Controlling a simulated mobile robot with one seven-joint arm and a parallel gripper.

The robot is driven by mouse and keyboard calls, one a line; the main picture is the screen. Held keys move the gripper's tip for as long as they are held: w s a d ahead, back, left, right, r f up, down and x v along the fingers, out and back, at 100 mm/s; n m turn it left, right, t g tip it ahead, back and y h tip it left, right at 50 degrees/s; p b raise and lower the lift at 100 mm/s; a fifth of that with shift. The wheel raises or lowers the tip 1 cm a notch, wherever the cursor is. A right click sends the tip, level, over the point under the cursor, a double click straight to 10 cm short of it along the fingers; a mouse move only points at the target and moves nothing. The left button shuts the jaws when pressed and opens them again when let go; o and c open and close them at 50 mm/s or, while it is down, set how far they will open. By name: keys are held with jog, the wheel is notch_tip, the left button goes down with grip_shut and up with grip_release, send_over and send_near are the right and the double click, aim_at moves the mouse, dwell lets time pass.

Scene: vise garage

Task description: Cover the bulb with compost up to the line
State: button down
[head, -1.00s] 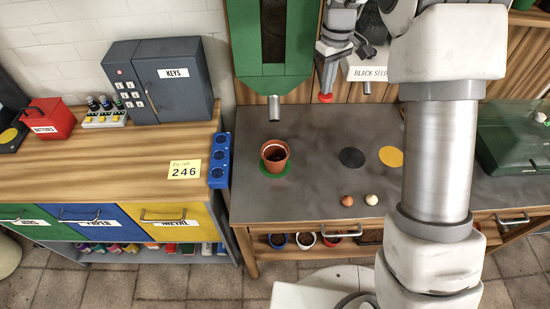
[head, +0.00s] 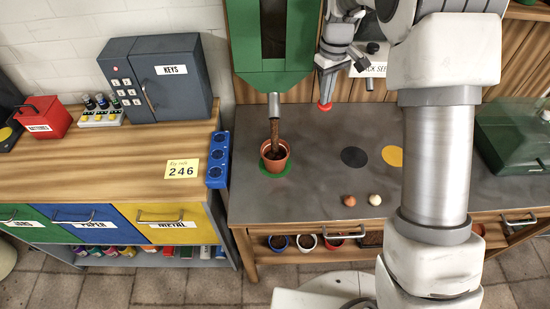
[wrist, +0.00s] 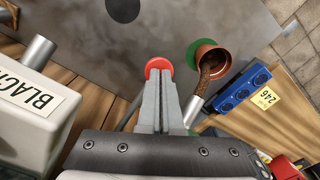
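A terracotta pot (head: 286,163) stands upright on a green disc (head: 264,164) under the green hopper (head: 273,75). A brown stream of compost (head: 275,132) runs from the hopper's metal spout (head: 274,105) into the pot; it also shows in the wrist view (wrist: 206,75). Brown compost shows inside the pot. I cannot make out a bulb or the line in it. My gripper (wrist: 159,80) is shut, with its fingertips at a red knob (wrist: 153,65) on a dark rod. The knob (head: 325,107) is right of the spout. Whether the fingers touch it is unclear.
An orange-brown bulb (head: 349,201) and a pale one (head: 375,199) lie at the bench's front. Black (head: 354,157) and yellow (head: 392,156) discs lie right of the pot. A blue socket strip (head: 218,160) stands left. A "BLACK" labelled hopper (wrist: 35,120) is near my gripper.

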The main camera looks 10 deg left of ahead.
jog(key=shift+s+f, duration=0.15)
jog(key=shift+f, duration=0.05)
jog(key=shift+r+p, duration=2.3)
jog(key=shift+r, duration=0.75)
jog(key=shift+f, duration=0.15)
jog(key=shift+f+b, duration=2)
jog(key=shift+f, duration=1)
jog(key=shift+r, duration=0.1)
jog(key=shift+r+p, duration=2.2)
jog(key=shift+r, duration=0.85)
